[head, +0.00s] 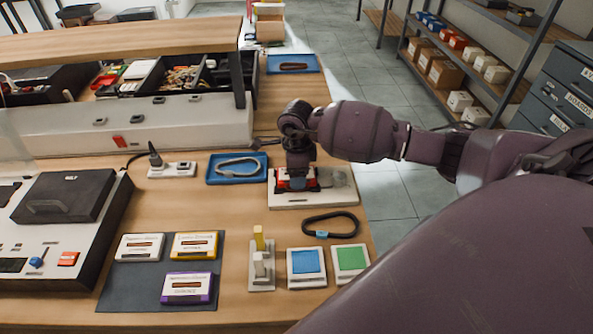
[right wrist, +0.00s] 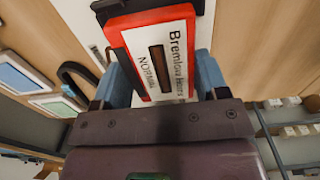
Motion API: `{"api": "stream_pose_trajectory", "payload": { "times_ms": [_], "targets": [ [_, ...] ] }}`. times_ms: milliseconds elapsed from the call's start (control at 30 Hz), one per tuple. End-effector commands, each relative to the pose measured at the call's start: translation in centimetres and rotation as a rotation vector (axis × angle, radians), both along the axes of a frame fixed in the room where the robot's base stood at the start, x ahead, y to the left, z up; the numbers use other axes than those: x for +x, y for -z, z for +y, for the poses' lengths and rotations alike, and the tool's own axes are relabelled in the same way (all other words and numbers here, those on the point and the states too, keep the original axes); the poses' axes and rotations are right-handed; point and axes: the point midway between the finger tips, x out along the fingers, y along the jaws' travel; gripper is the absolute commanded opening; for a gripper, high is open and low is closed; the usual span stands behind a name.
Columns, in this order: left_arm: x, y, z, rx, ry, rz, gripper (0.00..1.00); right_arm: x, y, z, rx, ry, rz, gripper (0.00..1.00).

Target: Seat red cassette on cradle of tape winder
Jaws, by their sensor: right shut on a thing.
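The red cassette (right wrist: 158,60), with a white label reading "NORMAL", is between the blue-padded fingers of my right gripper (right wrist: 160,80) in the right wrist view. In the head view my right gripper (head: 297,176) points down over the tape winder (head: 340,190), a flat pale device near the table's right edge. A little of the red cassette (head: 283,185) shows under the gripper there. My left gripper is not in view.
A black cable loop (head: 330,224) lies just in front of the winder. A blue tray (head: 237,167) stands to its left. Several other cassettes lie on a dark mat (head: 130,285). Blue (head: 307,265) and green (head: 351,262) framed pads lie near the front right edge.

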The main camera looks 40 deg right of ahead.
Motion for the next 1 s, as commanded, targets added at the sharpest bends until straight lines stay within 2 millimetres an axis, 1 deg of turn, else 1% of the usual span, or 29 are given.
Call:
{"api": "stream_pose_trajectory", "payload": {
  "times_ms": [1000],
  "targets": [
    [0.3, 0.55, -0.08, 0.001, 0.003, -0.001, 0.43, 0.01, 0.88, -0.01, 0.0, 0.0, 0.0, 0.44]
  ]
}}
